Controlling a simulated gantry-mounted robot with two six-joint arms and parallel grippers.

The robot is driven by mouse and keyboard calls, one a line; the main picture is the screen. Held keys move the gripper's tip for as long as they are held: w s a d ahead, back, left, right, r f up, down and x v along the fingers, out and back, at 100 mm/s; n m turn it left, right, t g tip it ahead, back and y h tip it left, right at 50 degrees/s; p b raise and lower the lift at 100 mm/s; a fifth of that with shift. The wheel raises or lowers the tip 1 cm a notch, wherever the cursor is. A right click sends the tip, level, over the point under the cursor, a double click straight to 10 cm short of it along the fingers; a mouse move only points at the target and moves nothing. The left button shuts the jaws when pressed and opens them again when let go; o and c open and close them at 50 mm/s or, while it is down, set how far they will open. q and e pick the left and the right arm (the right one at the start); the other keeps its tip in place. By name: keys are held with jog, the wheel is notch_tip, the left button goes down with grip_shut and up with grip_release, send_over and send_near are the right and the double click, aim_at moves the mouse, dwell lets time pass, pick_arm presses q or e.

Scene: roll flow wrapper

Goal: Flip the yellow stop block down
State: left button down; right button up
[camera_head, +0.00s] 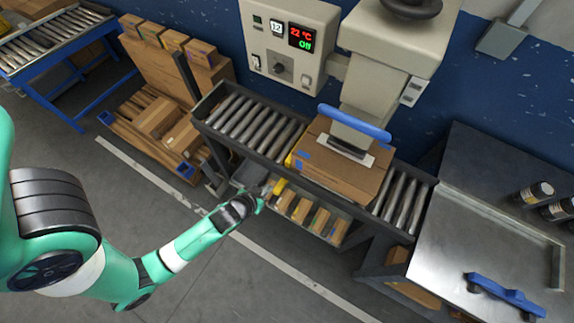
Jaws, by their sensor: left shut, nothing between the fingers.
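A small yellow piece (279,187), which looks like the stop block, shows at the front side of the roller conveyor (240,148). A yellow strip (293,156) also shows on the conveyor at the left side of a large cardboard box (338,170). I cannot tell whether the two are one part. My left gripper (265,197) reaches in from the lower left, shut and empty, with its tips close to the yellow piece. I cannot tell whether they touch. My right gripper is not in view.
A wrapper head with a blue bar (354,123) stands over the box. A control panel (288,42) reads "22 °C Off". Small boxes (303,210) sit on a shelf below the conveyor. A metal table (480,240) with a blue handle (507,296) is at right. The floor in front is clear.

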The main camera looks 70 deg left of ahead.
pick_arm(q)
jog(key=b, duration=0.4)
send_over(276, 192)
jog(key=w, duration=0.1)
jog(key=f, duration=0.5)
jog(key=a+f, duration=0.1)
jog(key=f, duration=0.1)
jog(key=shift+w+f, duration=0.2)
jog(key=shift+f, duration=0.05)
notch_tip(276, 192, down, 3)
jog(key=shift+w+r+b, duration=0.1)
jog(key=shift+r+b, duration=0.1)
jog(key=shift+b, duration=0.45)
jog(key=shift+f, duration=0.55)
notch_tip(276, 192, down, 4)
jog(key=b, duration=0.4)
jog(key=shift+f, duration=0.15)
jog(key=shift+s, duration=0.2)
